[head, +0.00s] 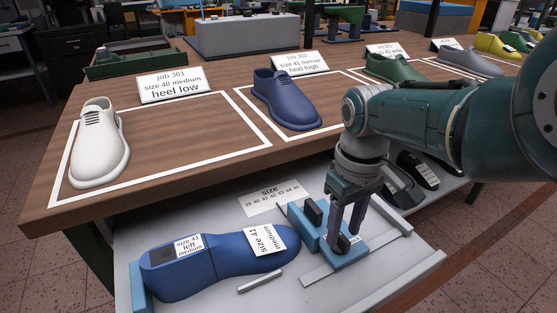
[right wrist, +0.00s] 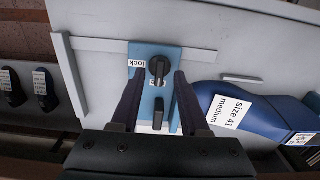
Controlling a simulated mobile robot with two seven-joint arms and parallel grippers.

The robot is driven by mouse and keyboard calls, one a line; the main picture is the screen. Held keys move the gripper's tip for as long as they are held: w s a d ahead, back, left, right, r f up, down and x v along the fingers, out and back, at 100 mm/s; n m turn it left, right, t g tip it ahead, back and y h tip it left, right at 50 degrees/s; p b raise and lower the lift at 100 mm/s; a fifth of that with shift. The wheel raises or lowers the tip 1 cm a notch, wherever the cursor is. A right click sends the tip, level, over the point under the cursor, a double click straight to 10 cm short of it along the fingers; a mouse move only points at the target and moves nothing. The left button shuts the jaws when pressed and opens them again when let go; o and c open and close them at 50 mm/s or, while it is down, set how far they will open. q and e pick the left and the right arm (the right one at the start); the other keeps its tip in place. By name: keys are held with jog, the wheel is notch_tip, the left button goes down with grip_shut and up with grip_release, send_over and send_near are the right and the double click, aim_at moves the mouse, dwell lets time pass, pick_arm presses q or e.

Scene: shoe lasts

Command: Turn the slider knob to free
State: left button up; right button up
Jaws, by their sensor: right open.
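The light-blue slider (head: 351,257) sits on the grey tray at front right; it also shows in the right wrist view (right wrist: 147,96). Its dark round knob (right wrist: 159,70) has a raised bar that lies roughly along the slider's length. A white "lock" label (right wrist: 137,63) is beside the knob. In the head view the knob (head: 341,244) is partly hidden by my fingers. My right gripper (head: 344,229) points down, open, with its fingertips on either side of the knob; I cannot tell whether they touch it. My left gripper is not in view.
A blue shoe last (head: 215,268) lies left of the slider on the tray (head: 130,240). A dark upright handle (head: 313,212) stands on the slider behind the knob. A size scale card (head: 270,197) is behind. The wooden table (head: 180,130) with shoes rises beyond.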

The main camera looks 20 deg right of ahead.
aim_at(343, 237)
notch_tip(343, 237, up, 9)
jog(key=p, duration=0.6)
jog(key=shift+f, duration=0.15)
